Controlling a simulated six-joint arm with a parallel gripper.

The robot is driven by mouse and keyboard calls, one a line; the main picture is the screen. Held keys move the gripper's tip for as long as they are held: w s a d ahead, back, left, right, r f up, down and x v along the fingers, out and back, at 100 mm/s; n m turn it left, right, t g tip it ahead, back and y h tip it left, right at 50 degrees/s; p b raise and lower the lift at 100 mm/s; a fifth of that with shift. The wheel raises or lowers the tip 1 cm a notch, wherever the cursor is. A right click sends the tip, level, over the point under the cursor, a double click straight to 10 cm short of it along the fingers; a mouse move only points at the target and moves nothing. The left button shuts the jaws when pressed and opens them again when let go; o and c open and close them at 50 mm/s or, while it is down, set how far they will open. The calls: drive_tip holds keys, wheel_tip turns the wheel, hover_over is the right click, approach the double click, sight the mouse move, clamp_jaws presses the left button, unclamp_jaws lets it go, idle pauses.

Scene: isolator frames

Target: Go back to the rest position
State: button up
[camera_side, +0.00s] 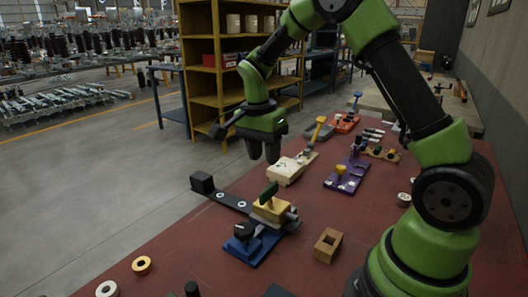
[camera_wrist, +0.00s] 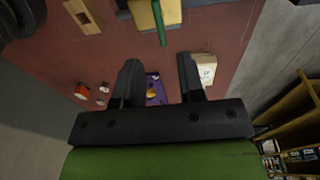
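My gripper (camera_side: 263,158) hangs in the air above the red table, pointing down. Its two dark fingers stand apart with nothing between them in the wrist view (camera_wrist: 158,65). Below and nearer the camera is an isolator frame with a blue base (camera_side: 249,249), a yellow block (camera_side: 271,209) and an upright green handle (camera_side: 269,192). The yellow block (camera_wrist: 145,14) and green handle (camera_wrist: 159,24) also show at the top of the wrist view. My gripper is apart from all of them.
A cream frame (camera_side: 288,170), a purple frame (camera_side: 346,178) and a red frame (camera_side: 345,123) stand further back on the table (camera_side: 180,255). A black bar (camera_side: 228,201) ends in a black block (camera_side: 202,182). A wooden block with a hole (camera_side: 328,245) lies right. Yellow shelving (camera_side: 213,82) stands behind.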

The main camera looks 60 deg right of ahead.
drive_tip(key=shift+r, duration=0.1)
drive_tip(key=s+a+r+n+t, duration=0.3)
drive_tip(key=s+a+r+n, duration=0.25)
drive_tip(key=r, duration=0.45)
drive_tip(key=s+a+r+n+t+y, duration=0.1)
drive_tip(key=s+a+r+n+t, duration=0.1)
drive_tip(key=s+n, duration=0.2)
drive_tip(key=s+a+r+n+t+y, duration=0.1)
drive_tip(key=s+a+r+n+t, duration=0.1)
drive_tip(key=s, duration=0.6)
drive_tip(key=shift+a+n+t+y, duration=0.4)
drive_tip(key=shift+a+n+t, duration=0.15)
drive_tip(key=shift+n, duration=0.7)
drive_tip(key=shift+s, duration=0.1)
